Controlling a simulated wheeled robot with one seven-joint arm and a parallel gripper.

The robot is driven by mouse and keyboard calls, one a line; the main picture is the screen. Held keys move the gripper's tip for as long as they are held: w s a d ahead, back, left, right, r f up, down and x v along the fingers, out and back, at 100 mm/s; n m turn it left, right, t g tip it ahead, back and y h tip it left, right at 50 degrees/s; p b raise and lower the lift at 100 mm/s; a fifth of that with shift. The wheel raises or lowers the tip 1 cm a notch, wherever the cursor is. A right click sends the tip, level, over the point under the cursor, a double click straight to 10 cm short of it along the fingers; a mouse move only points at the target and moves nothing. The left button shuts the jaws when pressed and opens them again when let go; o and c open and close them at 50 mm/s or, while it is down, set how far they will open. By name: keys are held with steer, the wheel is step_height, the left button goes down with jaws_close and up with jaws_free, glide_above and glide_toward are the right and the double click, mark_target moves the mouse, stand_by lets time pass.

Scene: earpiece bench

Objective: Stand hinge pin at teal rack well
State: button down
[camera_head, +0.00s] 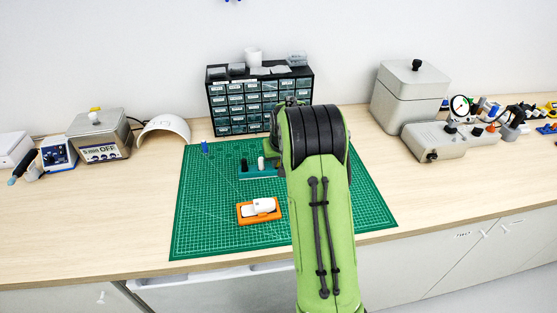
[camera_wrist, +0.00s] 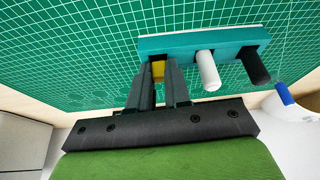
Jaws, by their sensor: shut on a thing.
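The teal rack (camera_head: 262,173) stands on the green mat, partly hidden by my arm; it also shows in the wrist view (camera_wrist: 180,45). A white pin (camera_wrist: 208,72) and a black pin (camera_wrist: 255,68) stand in it. My gripper (camera_wrist: 158,76) is at the end of the rack beside the white pin. It is shut on a yellow piece (camera_wrist: 158,70), apparently the hinge pin, mostly hidden between the fingers. Whether its lower end is in a well or just above it, I cannot tell. In the head view my arm hides the gripper.
An orange tray (camera_head: 243,217) with a white case (camera_head: 262,206) lies on the mat (camera_head: 195,225) in front of the rack. A small blue piece (camera_head: 204,148) is at the mat's back left. A drawer cabinet (camera_head: 232,113) stands behind. The mat's left side is clear.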

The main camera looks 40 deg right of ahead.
steer(key=c, duration=1)
jaws_free()
steer(key=p+v, duration=0.2)
steer(key=v, duration=1.3)
steer(key=shift+r, duration=0.35)
steer(key=s+a+r+n+t+y, duration=0.1)
steer(key=s+a+r+n, duration=0.35)
steer(key=s+a, duration=1)
steer(key=s+a+f, duration=0.2)
steer(key=s+a, duration=0.5)
steer(key=s, duration=0.4)
steer(key=shift+y, duration=0.4)
